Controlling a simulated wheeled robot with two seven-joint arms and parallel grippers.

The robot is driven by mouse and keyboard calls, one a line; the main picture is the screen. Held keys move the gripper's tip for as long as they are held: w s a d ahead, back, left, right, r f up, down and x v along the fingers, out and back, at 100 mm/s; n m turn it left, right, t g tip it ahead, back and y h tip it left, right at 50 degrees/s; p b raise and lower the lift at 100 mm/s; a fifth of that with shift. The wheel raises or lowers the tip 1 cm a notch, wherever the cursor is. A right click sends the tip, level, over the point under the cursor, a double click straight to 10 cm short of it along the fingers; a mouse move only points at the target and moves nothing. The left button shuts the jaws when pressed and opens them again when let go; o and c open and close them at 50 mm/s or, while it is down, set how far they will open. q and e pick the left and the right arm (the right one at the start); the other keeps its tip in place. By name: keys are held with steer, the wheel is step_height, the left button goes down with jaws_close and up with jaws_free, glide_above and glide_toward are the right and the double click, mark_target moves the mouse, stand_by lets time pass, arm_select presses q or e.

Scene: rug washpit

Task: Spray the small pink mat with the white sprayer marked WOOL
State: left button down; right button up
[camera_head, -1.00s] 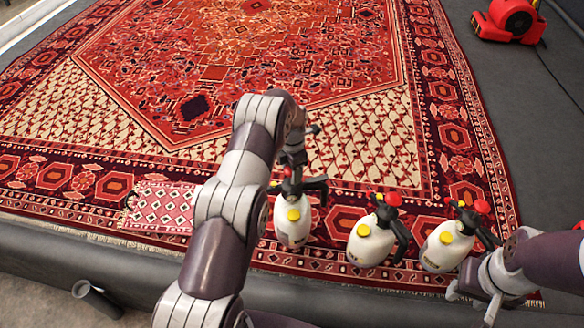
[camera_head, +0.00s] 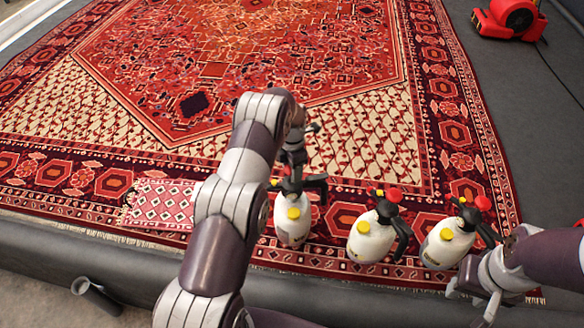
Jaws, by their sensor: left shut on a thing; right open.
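Three white sprayers with yellow caps and dark handles stand in a row on the big rug: a left one (camera_head: 292,226), a middle one (camera_head: 371,240) and a right one (camera_head: 446,246). No WOOL marking is readable on any of them. My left gripper (camera_head: 293,180) is shut on the top of the left sprayer, partly hidden behind my arm. The small pink mat (camera_head: 160,204) lies flat on the rug, left of my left arm, which hides its right end. My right gripper (camera_head: 482,300) is open at the lower right, just in front of the right sprayer.
The large red patterned rug (camera_head: 330,145) covers most of the floor. A red blower (camera_head: 508,20) with a cable stands at the upper right. A dark tube (camera_head: 96,297) lies at the lower left, beyond the rug's front edge.

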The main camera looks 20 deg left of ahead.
arm_select(q)
steer(key=shift+c, duration=1.8)
jaws_free()
steer(key=shift+r, duration=0.15)
steer(key=shift+s, duration=0.1)
step_height(320, 180, up, 13)
steer(key=p, duration=0.2)
steer(key=shift+f, duration=0.2)
